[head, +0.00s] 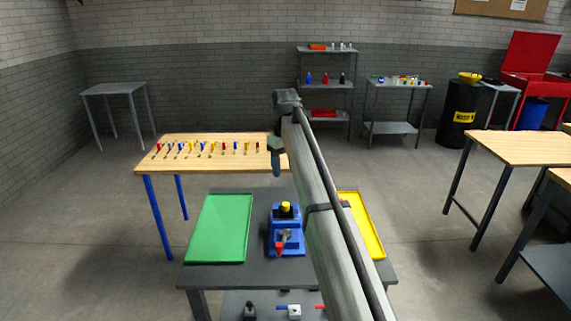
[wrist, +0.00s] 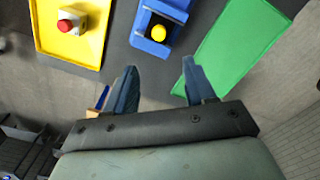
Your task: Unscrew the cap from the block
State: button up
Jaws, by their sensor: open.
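A yellow round cap (head: 286,209) sits upright on a dark block in a blue fixture (head: 285,238) at the middle of the grey table. In the wrist view the yellow cap (wrist: 158,33) and the blue fixture (wrist: 149,46) show ahead of the fingers. My gripper (head: 277,168) hangs beyond the far edge of the grey table, away from the fixture. In the wrist view my gripper (wrist: 158,72) is open, with nothing between its fingers. A red cap (wrist: 66,25) tops a white block in the yellow tray; my arm hides it in the head view.
A green tray (head: 220,228) lies left of the fixture and a yellow tray (head: 362,225) lies right, partly behind my arm. A silver and red part (head: 281,243) rests at the fixture's front. A wooden table (head: 210,158) with a row of small coloured tools stands behind.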

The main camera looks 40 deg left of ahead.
aim_at(286, 205)
notch_tip(286, 205, down, 13)
jog(key=shift+f, duration=0.1)
dwell(0.5)
jog(key=c, duration=1)
jog(key=o, duration=0.7)
jog(key=shift+d, duration=0.25)
